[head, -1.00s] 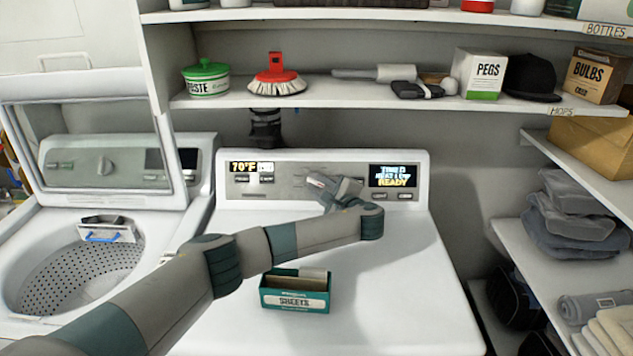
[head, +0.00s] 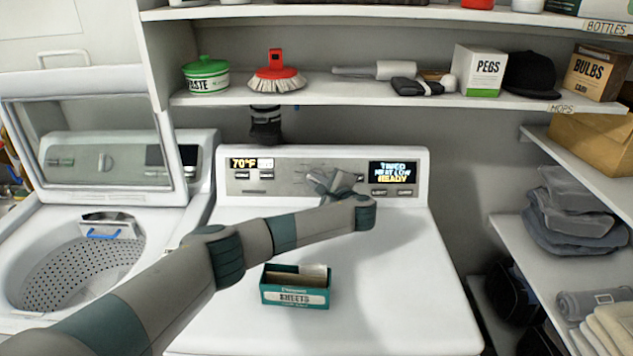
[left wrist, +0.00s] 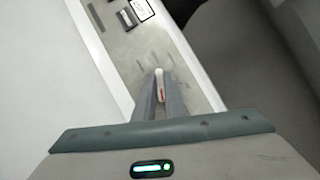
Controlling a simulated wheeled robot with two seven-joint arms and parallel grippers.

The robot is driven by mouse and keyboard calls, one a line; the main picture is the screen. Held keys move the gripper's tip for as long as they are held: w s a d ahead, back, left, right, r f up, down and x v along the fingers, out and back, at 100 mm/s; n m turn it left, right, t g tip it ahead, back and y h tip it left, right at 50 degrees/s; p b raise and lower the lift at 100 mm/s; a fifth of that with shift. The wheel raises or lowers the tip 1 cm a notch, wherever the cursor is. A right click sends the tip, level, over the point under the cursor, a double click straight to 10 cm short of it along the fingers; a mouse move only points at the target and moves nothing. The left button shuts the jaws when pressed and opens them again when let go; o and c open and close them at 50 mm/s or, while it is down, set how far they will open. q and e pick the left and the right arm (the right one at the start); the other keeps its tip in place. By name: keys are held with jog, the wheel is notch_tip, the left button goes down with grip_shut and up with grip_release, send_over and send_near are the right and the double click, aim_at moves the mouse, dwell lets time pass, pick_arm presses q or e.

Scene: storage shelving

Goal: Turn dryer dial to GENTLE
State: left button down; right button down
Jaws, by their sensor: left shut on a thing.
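The dryer (head: 330,270) stands in the middle of the head view, its grey control panel (head: 290,168) along the back. My left arm reaches across its top. My left gripper (head: 326,180) is at the panel, left of the lit display (head: 393,172), which reads something like TIMED, HEAT LOW, READY. In the left wrist view, the fingers are shut on the dial (left wrist: 160,84), a narrow pale knob with a red mark. Faint lines fan out on the panel around it; the setting labels are too small to read. My right gripper is not in view.
A green SHEETS box (head: 296,286) stands on the dryer top below my forearm. A shelf (head: 430,99) with a tub, brush and boxes runs above the panel. The open washer (head: 80,260) is at left; folded cloths lie on shelves at right.

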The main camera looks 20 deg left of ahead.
pick_arm(q)
jog(key=shift+n, duration=0.4)
jog(key=shift+f+n+g, duration=0.1)
jog(key=shift+n+g, duration=0.3)
jog(key=shift+n, duration=0.2)
jog(key=n+g+h+b, duration=0.1)
jog(key=n, duration=0.2)
jog(key=shift+n+g, duration=0.4)
jog(key=shift+n+g+h, duration=0.4)
jog(key=shift+n+h, duration=0.1)
jog(key=shift+n, duration=0.7)
jog(key=n+h+p, duration=0.2)
jog(key=n, duration=0.2)
jog(key=n+h+p, duration=0.3)
jog(key=n, duration=0.1)
jog(key=n+h+p, duration=0.2)
jog(key=n+h, duration=0.1)
jog(key=n, duration=0.2)
jog(key=shift+a+r, duration=0.25)
jog(key=shift+n+h+p, duration=0.3)
jog(key=shift+n, duration=0.2)
